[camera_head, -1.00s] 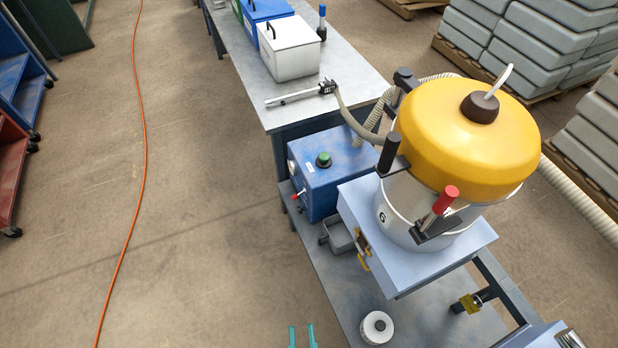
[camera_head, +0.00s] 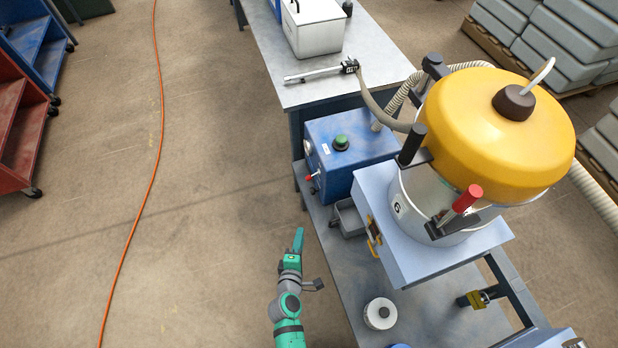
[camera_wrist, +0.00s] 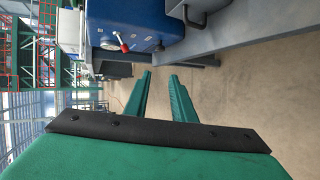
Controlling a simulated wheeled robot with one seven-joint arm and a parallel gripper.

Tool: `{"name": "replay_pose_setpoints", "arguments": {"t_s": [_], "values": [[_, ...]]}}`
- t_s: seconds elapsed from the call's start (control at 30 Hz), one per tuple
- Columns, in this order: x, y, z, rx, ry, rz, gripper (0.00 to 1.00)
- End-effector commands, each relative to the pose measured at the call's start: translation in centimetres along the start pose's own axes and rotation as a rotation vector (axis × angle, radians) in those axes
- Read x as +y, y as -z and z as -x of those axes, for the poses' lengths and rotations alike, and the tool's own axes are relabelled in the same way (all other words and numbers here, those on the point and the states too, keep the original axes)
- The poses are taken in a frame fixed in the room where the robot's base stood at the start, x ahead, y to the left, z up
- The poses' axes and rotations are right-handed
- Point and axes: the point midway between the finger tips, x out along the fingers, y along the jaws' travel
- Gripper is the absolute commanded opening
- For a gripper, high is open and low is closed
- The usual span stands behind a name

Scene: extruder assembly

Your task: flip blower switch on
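The blower is a blue box (camera_head: 352,150) with a green knob on top, standing on the lower shelf beside the metal table. A small switch lever with a red tip (camera_head: 312,176) sticks out of its left face.
A yellow-lidded hopper (camera_head: 490,125) with red and black handles stands right of the blower. A grey bin (camera_head: 350,218) and a white roll (camera_head: 380,313) are on the lower shelf (camera_head: 350,270). An orange cable (camera_head: 160,130) lies on the floor; the floor left of my arm is free.

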Motion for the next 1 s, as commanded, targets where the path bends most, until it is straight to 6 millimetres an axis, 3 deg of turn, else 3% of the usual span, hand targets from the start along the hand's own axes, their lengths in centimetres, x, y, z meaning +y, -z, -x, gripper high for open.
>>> {"name": "replay_pose_setpoints", "arguments": {"t_s": [0.03, 0.2, 0.4, 0.67, 1.0], "values": [[1.2, 0.4, -2.3, -0.027, -0.017, 0.088, 0.23], [4.8, 1.1, -7.5, -0.127, -0.055, 0.353, 0.23], [8.1, 1.4, -10.5, -0.210, -0.082, 0.531, 0.23], [9.2, 1.2, -12.5, -0.234, -0.088, 0.574, 0.23], [10.1, 0.1, -18.1, -0.233, -0.088, 0.571, 0.23]]}}
